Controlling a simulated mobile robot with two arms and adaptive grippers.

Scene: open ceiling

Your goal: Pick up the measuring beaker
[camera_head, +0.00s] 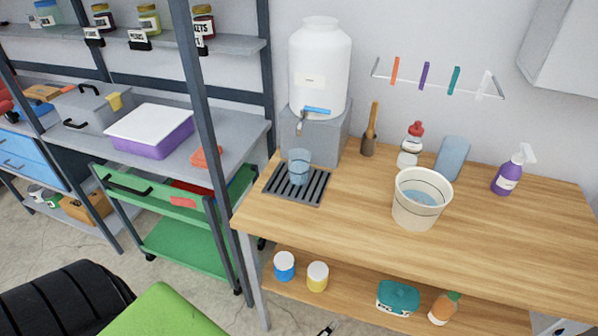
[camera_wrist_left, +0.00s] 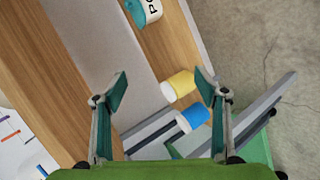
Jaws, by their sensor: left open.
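The measuring beaker (camera_head: 299,167) is a clear, bluish cup. It stands upright on the dark slatted drip tray (camera_head: 283,193) at the left end of the wooden table, below the tap of a white water dispenser (camera_head: 318,62). My left gripper (camera_wrist_left: 162,82) shows in the left wrist view with its two teal-padded fingers spread and nothing between them. It is apart from the beaker, which I cannot make out in that view. My right gripper does not show in either view.
A white bucket with water (camera_head: 420,211), a purple spray bottle (camera_head: 508,171) and a red-capped bottle (camera_head: 410,146) stand on the table (camera_head: 335,215). Blue (camera_head: 284,265) and yellow (camera_head: 317,276) jars sit on its lower shelf. A grey rack post (camera_head: 205,110) rises left of the table.

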